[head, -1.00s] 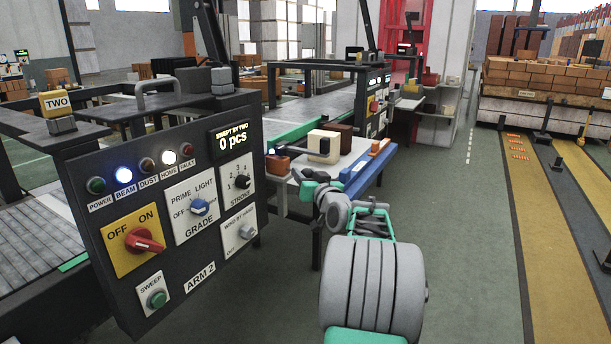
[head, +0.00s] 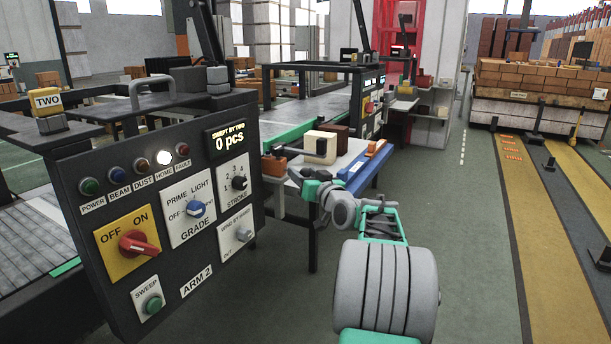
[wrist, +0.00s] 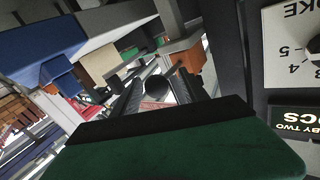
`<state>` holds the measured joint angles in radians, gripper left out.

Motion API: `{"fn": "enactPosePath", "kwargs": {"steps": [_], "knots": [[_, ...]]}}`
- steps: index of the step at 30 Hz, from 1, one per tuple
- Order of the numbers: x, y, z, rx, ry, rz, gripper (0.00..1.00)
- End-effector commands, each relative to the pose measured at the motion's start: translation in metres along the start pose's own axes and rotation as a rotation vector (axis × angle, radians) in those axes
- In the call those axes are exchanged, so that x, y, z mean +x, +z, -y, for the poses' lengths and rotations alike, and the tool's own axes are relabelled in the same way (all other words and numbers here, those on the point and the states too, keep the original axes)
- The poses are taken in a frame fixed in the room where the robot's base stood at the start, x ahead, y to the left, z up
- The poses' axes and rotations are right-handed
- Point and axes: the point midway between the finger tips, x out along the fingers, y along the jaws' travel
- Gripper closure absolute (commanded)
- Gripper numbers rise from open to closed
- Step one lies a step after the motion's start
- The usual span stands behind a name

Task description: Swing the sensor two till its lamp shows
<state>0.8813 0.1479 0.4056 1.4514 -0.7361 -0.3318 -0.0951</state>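An orange sensor block (head: 274,164) stands at the left end of the blue-edged table, beside the control panel; no lit lamp shows on it. I cannot read a number on it.
The control panel (head: 205,272) marked ARM 2 stands close on the left. Its HOME lamp (head: 164,157) is lit and its BEAM lamp (head: 119,174) is dark. A cream block (head: 320,148) and a dark brown block (head: 335,133) are near the gripper.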

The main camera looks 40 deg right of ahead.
Motion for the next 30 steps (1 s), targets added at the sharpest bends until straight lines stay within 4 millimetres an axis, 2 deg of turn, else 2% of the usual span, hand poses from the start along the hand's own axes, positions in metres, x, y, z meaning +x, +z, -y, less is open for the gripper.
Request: {"fn": "enactPosePath", "kwargs": {"steps": [5,13,18,25,27,29,30], "knots": [[-0.005,0.0,0.0,0.001,0.0,0.001,0.48],[-0.057,-0.002,-0.002,0.001,0.005,-0.001,0.48],[-0.077,-0.001,-0.001,0.0,0.003,0.0,0.48],[-0.079,0.0,-0.001,0.0,0.001,0.0,0.48],[-0.078,0.001,0.002,0.0,-0.001,0.005,0.53],[-0.075,0.009,0.014,-0.003,-0.013,0.036,0.58],[-0.072,0.021,0.031,-0.007,-0.028,0.082,0.61]]}}
